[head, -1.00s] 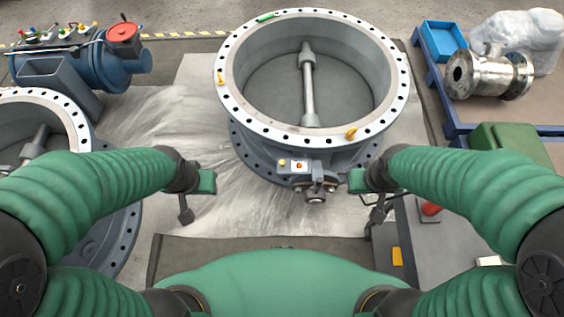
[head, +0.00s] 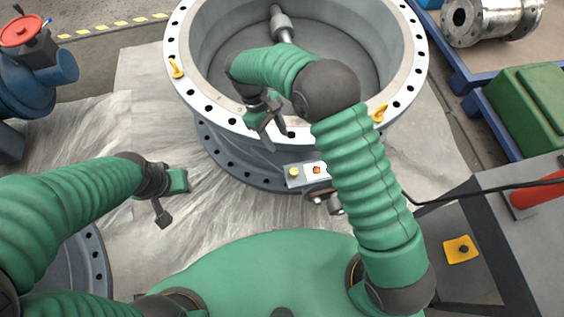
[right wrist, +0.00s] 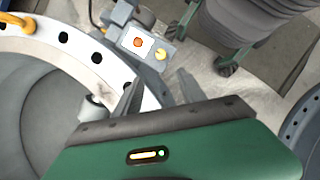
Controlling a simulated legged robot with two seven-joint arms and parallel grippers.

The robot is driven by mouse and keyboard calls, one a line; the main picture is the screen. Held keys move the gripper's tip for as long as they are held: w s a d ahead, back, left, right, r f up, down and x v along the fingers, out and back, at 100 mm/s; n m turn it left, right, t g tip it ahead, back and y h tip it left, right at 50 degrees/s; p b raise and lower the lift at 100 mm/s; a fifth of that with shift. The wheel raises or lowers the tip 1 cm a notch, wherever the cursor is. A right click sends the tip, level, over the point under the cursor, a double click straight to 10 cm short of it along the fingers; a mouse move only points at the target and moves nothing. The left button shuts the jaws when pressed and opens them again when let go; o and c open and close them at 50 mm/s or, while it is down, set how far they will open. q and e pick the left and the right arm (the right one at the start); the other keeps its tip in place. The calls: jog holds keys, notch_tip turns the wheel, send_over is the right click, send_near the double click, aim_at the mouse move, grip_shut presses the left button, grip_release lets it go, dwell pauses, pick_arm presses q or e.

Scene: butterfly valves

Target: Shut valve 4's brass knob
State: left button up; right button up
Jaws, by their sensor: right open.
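The large grey butterfly valve (head: 180,45) stands ahead of me; no number is legible. Its small front box carries a yellow brass-coloured knob (head: 294,172) beside a white plate with an orange-red button (head: 317,170). In the right wrist view the knob (right wrist: 160,54) lies just beyond the fingertips, apart from them. My right gripper (head: 266,125) is open and empty over the valve's front rim, up and left of the knob; its fingers also show in the right wrist view (right wrist: 157,82). My left gripper (head: 170,198) hangs left of the valve, its jaw opening unclear.
A blue actuator with a red cap (head: 22,30) stands at left. A green box (head: 530,105) and a steel fitting (head: 490,18) are at right.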

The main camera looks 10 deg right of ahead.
notch_tip(320, 180, down, 2)
jog(key=s+d, duration=0.2)
jog(key=b, duration=0.3)
send_near(293, 171)
jog(key=x, duration=0.4)
jog(key=shift+a+f, duration=0.15)
jog(key=shift+f, duration=0.15)
jog(key=x, duration=0.1)
jog(key=b+x, duration=0.1)
jog(key=x, duration=0.2)
jog(key=shift+d, duration=0.25)
jog(key=shift+d+f, duration=0.15)
pick_arm(q)
jog(key=f, duration=0.3)
jog(key=shift+s+d+f, duration=0.35)
jog(key=shift+f, duration=0.05)
jog(key=shift+a, duration=0.1)
pick_arm(e)
jog(key=shift+c, duration=1.3)
jog(key=shift+s, duration=0.1)
grip_shut()
